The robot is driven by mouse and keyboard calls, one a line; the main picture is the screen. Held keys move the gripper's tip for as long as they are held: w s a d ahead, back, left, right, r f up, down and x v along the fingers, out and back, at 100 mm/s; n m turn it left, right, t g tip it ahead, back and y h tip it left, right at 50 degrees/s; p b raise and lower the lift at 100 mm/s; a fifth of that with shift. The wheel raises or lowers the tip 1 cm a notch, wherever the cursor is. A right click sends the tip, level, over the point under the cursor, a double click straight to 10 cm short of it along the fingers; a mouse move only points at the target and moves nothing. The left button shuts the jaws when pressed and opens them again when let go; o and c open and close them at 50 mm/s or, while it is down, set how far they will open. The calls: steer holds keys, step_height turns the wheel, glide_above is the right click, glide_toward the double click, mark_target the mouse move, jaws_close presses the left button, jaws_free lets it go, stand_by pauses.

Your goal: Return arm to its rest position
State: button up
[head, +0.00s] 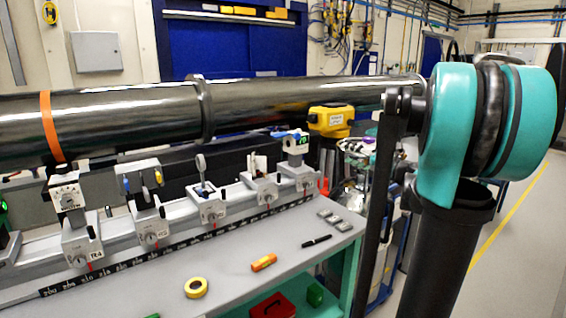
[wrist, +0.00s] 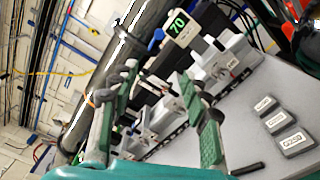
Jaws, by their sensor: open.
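My gripper (wrist: 160,86) shows in the wrist view, its two green-padded fingers spread apart with nothing held between them. Beyond the fingers are the rail carriages (wrist: 225,62) and a small display reading 70 (wrist: 180,27); the view is tilted. In the head view my teal and black arm (head: 450,130) stands at the right. My gripper cannot be made out there.
A long dark beam pipe (head: 110,115) crosses above a rail with several carriages (head: 213,208). On the bench (head: 225,262) lie yellow tape (head: 196,287), an orange item (head: 263,262), a black marker (head: 317,241) and small grey blocks (head: 333,219). Floor at the right (head: 525,245) looks clear.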

steer(key=s+a+f+n+g+h, duration=0.1)
steer(key=s+a+f+n+g, duration=0.15)
steer(key=s+f+n, duration=0.35)
steer(key=s+a+f+n+g+h, duration=0.1)
steer(key=s+a+f+n+g, duration=0.2)
steer(key=f+n, duration=0.45)
steer(key=s+a+f+n+g+h, duration=0.2)
steer(key=s+a+f+n, duration=0.35)
steer(key=n, duration=0.25)
steer(key=s+d+f+n+g+h, duration=0.1)
steer(key=s+d+f+n+h, duration=0.2)
steer(key=s+f+n, duration=0.3)
steer(key=s+d+f+n+g+h, duration=0.2)
steer(key=s+f+n, duration=0.5)
steer(key=n, duration=0.7)
steer(key=shift+s+d+h, duration=0.8)
steer(key=shift+s+d, duration=0.25)
steer(key=shift+s, duration=0.1)
steer(key=shift+a, duration=0.15)
